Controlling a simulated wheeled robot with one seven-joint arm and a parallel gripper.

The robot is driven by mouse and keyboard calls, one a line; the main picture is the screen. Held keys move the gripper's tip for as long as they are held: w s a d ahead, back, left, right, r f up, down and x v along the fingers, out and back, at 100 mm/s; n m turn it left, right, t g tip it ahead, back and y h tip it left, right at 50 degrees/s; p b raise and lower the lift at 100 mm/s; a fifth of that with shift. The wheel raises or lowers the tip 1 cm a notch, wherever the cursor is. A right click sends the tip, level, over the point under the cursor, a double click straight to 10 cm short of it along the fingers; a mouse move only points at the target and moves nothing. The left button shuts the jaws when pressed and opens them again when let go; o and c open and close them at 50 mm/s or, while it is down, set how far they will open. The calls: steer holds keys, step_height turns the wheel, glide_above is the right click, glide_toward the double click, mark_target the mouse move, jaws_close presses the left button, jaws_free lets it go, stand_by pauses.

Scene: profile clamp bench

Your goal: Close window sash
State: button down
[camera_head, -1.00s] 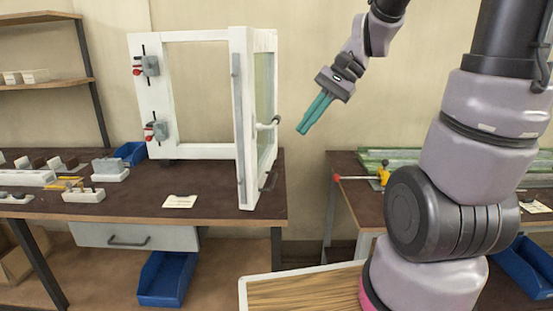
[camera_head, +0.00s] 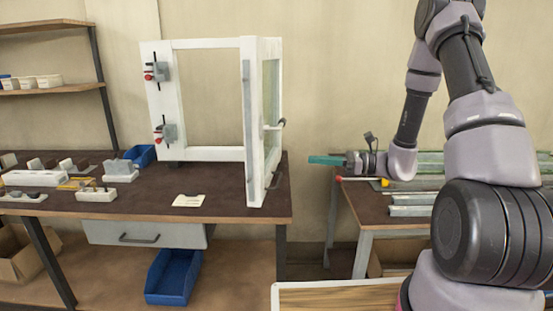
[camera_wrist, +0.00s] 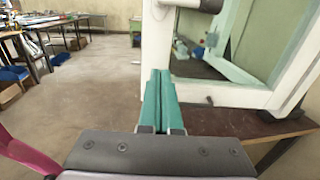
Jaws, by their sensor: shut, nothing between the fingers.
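The white window frame (camera_head: 210,153) stands on the dark workbench at the left in the head view. Its sash (camera_head: 269,105) is swung open toward the front right, with a dark-ended handle (camera_head: 275,125) on its outer side. My gripper (camera_head: 312,160) is to the right of the sash, level and pointing left, apart from it. Its teal fingers are shut together with nothing between them. In the wrist view the fingers (camera_wrist: 160,88) point ahead, and the sash (camera_wrist: 222,95) with its handle (camera_wrist: 205,5) shows at the upper right.
The workbench (camera_head: 225,208) holds small blocks and a paper card (camera_head: 188,200). A second bench (camera_head: 375,207) with metal profiles (camera_head: 415,198) stands at the right, below my gripper. A blue bin (camera_head: 172,276) sits on the lower shelf. A gap separates the benches.

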mark_target(262, 156)
steer(key=a, duration=0.4)
steer(key=w+a, duration=0.1)
steer(key=a, duration=0.4)
steer(key=w+a, duration=0.1)
steer(key=a, duration=0.3)
steer(key=shift+w+a, duration=0.15)
steer(key=shift+w, duration=0.1)
